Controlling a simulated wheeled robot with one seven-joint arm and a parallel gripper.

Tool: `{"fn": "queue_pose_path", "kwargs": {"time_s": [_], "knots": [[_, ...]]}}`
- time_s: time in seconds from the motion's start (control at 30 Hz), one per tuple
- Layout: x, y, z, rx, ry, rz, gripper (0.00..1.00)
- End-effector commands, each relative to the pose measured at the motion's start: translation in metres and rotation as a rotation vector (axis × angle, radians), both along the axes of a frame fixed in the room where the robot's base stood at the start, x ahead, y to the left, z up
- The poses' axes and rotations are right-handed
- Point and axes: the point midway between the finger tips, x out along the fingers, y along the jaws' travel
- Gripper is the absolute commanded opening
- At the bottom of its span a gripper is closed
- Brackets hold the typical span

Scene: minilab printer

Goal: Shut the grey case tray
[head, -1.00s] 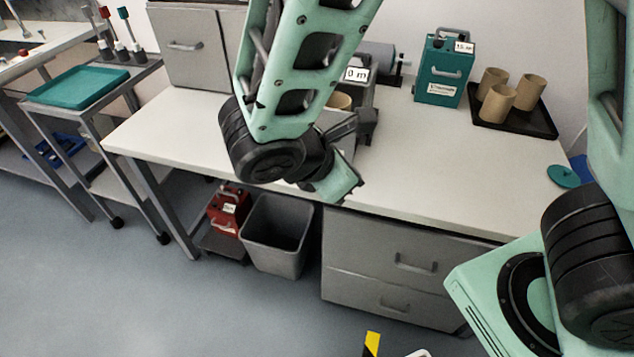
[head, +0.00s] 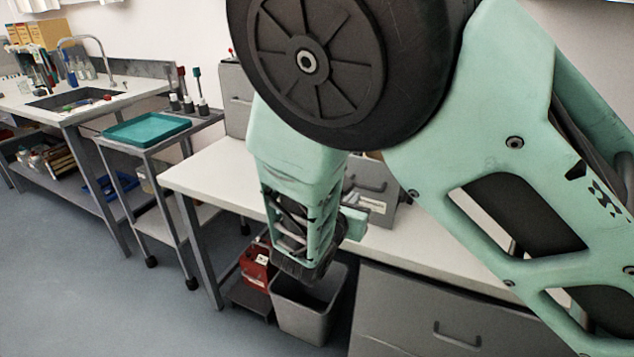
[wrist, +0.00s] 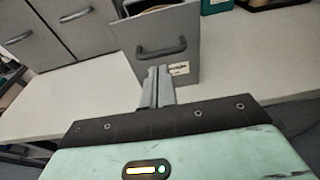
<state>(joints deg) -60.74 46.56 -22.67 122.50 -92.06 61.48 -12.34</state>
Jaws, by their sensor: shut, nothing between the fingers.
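The grey case tray (wrist: 185,45) shows in the wrist view with its flat front, dark bar handle and small pale label facing me. It stands out on the white bench, and its open top shows something tan inside. In the head view the tray front (head: 372,183) is partly hidden behind my arm. My gripper (wrist: 158,73) is shut and empty. Its fingertips point at the tray front, just below the handle; I cannot tell whether they touch it. The case body behind the tray is mostly out of sight.
A grey drawer cabinet (wrist: 72,28) stands on the bench left of the tray. A teal box (wrist: 214,5) is behind to the right. Below the bench are a grey bin (head: 303,312) and a red box (head: 256,262). The bench top (head: 215,175) left of my arm is clear.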

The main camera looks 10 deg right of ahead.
Motion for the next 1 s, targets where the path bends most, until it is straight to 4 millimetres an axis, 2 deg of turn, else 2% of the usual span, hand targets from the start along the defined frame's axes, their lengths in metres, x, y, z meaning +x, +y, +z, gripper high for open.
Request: {"fn": "queue_pose_path", "kwargs": {"time_s": [0.1,0.3,0.83,1.0], "knots": [[0.016,-0.014,-0.004,-0.001,0.001,-0.004,0.00],[0.033,-0.026,-0.008,0.000,0.001,-0.001,0.00],[0.042,-0.033,-0.010,0.001,0.001,-0.003,0.00],[0.072,-0.056,-0.012,0.002,-0.002,-0.007,0.00]]}}
